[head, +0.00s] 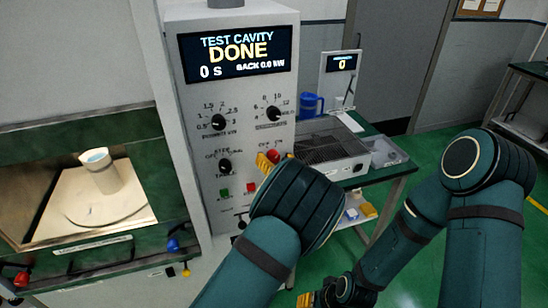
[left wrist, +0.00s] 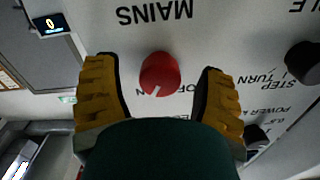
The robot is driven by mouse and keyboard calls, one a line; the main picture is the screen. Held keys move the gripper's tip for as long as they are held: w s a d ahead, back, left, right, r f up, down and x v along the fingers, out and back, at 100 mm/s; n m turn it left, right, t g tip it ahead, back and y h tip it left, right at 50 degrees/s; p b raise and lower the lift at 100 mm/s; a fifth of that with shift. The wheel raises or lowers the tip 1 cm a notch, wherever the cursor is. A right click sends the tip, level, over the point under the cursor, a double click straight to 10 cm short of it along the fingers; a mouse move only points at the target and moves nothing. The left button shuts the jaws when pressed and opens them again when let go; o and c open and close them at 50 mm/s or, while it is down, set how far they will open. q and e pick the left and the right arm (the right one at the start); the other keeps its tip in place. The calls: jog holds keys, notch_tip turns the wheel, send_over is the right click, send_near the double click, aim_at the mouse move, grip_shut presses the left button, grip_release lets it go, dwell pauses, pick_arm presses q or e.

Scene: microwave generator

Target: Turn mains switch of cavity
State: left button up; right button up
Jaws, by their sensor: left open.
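The mains switch (left wrist: 160,74) is a red round knob with a white mark, on the pale panel under the lettering MAINS, which appears upside down in the left wrist view. In the head view the red knob (head: 273,156) shows just beyond my left gripper (head: 268,162). My left gripper (left wrist: 160,92) is open, with one yellow finger on each side of the knob and a gap on both sides. The cavity panel's display (head: 237,54) reads TEST CAVITY DONE, 0 s. My right gripper (head: 322,298) is low at the bottom of the head view; its fingers are partly hidden.
Black dials (head: 218,122) and a green button (head: 224,193) sit left of the mains switch. An open chamber with a beaker (head: 100,172) is at the left.

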pick_arm(q)
jog(key=shift+w+a, duration=0.1)
jog(key=shift+w, duration=0.2)
grip_shut()
jog(key=shift+f+n+b, duration=0.1)
jog(key=shift+n+b, duration=0.2)
jog(key=shift+b, duration=0.3)
jog(key=n+b, duration=0.9)
jog(key=b, duration=0.4)
jog(key=shift+f+n, duration=0.1)
jog(key=shift+n, duration=0.2)
jog(key=shift+n+b, duration=1)
jog(key=shift+b, duration=0.1)
pick_arm(e)
notch_tip(320, 180, down, 17)
jog(key=s, duration=0.1)
jog(key=shift+s+a, duration=0.15)
jog(key=shift+a, duration=0.15)
pick_arm(q)
jog(key=shift+r, duration=0.2)
pick_arm(e)
jog(key=shift+r, duration=0.1)
